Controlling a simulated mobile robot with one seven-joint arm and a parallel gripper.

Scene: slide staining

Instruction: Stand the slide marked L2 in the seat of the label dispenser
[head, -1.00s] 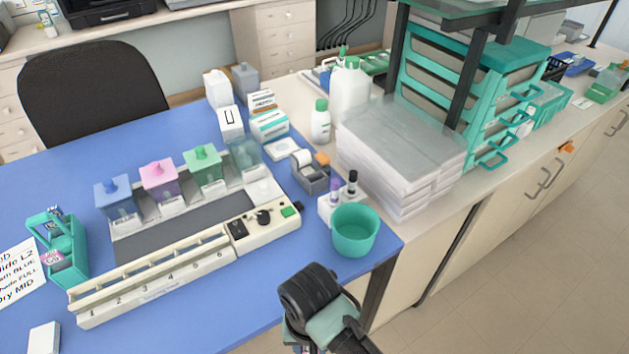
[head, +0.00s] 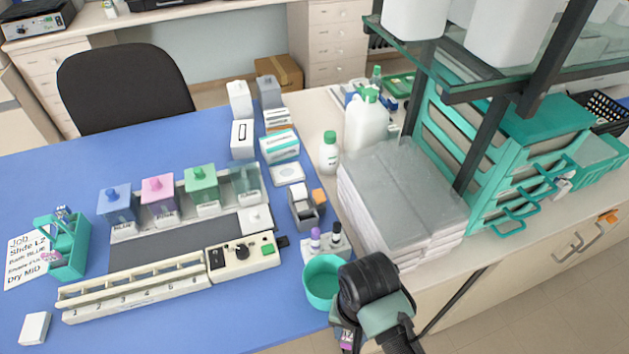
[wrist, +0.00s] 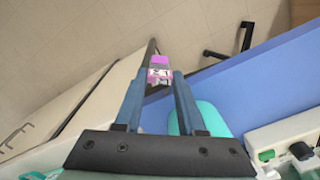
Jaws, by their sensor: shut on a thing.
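My gripper (wrist: 158,88) is shut on a slide (wrist: 159,62) with a pink-purple end and a white marked label. The mark looks upside down in the wrist view and is hard to read. In the head view the slide's purple part (head: 346,345) shows at the bottom edge, below my wrist, off the front of the blue table. The label dispenser (head: 306,212) is the small grey device with a white roll and an orange part, near the table's right edge. It is well beyond my gripper, and its seat is too small to make out.
A teal cup (head: 322,284) and a white holder with small bottles (head: 327,248) stand between my arm and the dispenser. Stacked white packs (head: 400,205) and a shelf post are to the right. The staining station (head: 135,290) and a teal slide carrier (head: 72,262) are left.

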